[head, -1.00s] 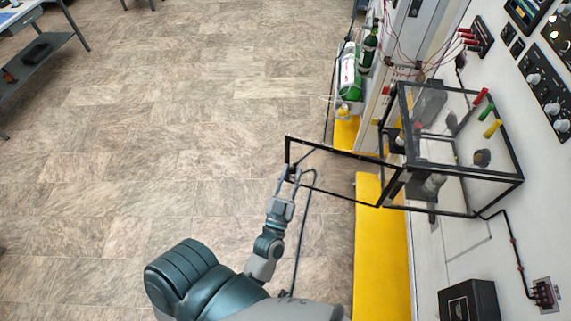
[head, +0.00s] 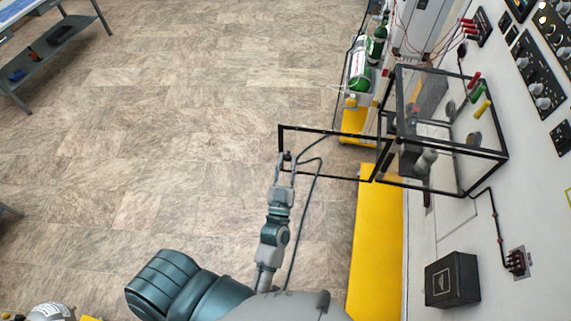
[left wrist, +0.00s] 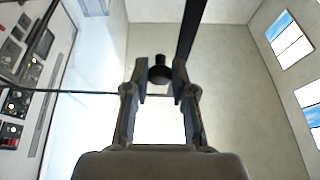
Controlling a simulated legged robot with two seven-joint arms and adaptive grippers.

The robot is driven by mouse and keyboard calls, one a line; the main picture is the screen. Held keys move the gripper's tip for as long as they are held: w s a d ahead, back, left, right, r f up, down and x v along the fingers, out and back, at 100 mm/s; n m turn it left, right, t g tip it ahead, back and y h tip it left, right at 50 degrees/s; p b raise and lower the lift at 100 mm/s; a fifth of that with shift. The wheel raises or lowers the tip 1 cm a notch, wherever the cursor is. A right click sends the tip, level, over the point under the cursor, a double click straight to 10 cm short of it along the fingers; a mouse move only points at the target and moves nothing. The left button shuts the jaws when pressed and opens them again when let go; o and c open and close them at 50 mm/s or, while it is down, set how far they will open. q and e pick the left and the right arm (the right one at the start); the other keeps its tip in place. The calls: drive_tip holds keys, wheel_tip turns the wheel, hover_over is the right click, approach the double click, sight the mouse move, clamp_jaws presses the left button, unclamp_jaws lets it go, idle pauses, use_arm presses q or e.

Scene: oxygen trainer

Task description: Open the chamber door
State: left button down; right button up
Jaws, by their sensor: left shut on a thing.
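The chamber (head: 465,151) is a clear box with a black frame, fixed to the wall at the right in the head view. Its black-framed door (head: 335,132) stands open, sticking out to the left from the box. My left gripper (head: 287,158) is at the door's outer edge, far from the box. In the left wrist view my left gripper (left wrist: 160,92) is shut on a dark round knob (left wrist: 160,70) between its fingertips. The door's dark frame bar (left wrist: 190,35) runs just behind it. My right gripper is in neither view.
A yellow bench (head: 376,245) runs along the wall below the chamber. A green and white cylinder (head: 359,75) stands beyond the door. A black box (head: 452,280) is on the wall side at the lower right.

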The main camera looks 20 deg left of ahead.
use_arm(q)
drive_tip(key=shift+w, duration=0.1)
drive_tip(key=c, duration=1.3)
unclamp_jaws()
drive_tip(key=shift+a, duration=0.1)
drive_tip(key=shift+c, duration=0.2)
drive_tip(key=o, duration=0.4)
drive_tip(key=shift+d, duration=0.2)
drive_tip(key=shift+s+d+f, duration=0.15)
drive_tip(key=shift+s+f, duration=0.05)
drive_tip(key=shift+s, duration=0.2)
drive_tip(key=v, duration=1.1)
drive_tip(key=shift+s, duration=0.1)
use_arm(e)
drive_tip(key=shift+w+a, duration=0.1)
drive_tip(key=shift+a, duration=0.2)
